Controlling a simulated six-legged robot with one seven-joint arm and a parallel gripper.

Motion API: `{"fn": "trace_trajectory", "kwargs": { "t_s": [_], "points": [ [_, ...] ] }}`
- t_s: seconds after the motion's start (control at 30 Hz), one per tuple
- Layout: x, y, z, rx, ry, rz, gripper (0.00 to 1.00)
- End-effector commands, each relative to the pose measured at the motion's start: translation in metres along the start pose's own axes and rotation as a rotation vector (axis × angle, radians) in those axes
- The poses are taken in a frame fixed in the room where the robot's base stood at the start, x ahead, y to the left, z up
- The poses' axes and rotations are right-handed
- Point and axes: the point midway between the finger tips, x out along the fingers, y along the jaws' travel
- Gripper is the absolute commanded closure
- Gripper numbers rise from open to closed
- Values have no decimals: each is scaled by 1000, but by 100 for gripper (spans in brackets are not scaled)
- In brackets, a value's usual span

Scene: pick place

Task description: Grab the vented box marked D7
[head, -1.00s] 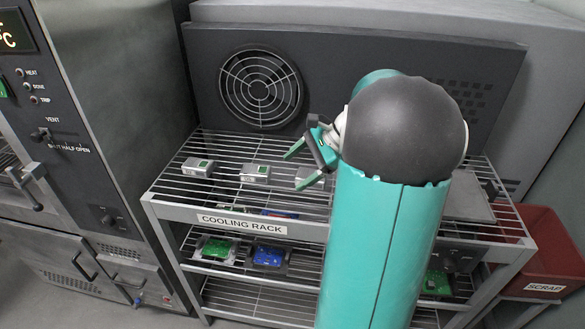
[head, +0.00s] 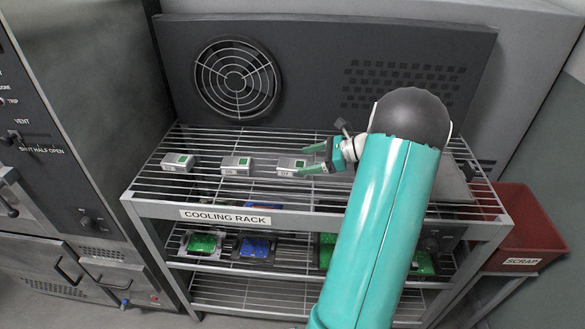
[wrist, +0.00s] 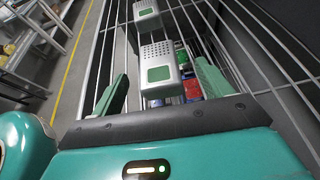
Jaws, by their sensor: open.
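Three small grey boxes with green squares on top stand in a row on the wire top shelf of the cooling rack: a left box (head: 177,162), a middle box (head: 236,165) and a right box (head: 287,165). Their front markings are too small to read, so I cannot tell which is D7. My gripper (head: 306,160) is open at the right box, its fingers pointing left. In the wrist view, the nearest box (wrist: 158,66), with vent dots on top, lies ahead between the open fingers (wrist: 161,88); I cannot tell whether they touch it. Another box (wrist: 145,9) stands beyond.
The cooling rack (head: 160,208) has lower shelves with green and blue boards (head: 255,248). A dark panel with a round fan grille (head: 236,80) stands behind. A red scrap bin (head: 520,240) is at right, an oven (head: 85,130) at left.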

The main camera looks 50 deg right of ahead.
Motion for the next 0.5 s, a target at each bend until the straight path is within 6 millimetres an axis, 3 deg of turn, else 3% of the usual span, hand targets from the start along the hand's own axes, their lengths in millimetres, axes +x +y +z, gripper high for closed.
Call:
{"fn": "trace_trajectory", "kwargs": {
  "t_s": [0.5],
  "points": [
    [55, 4, 0, 0, 0, 1, 22]
  ]
}}
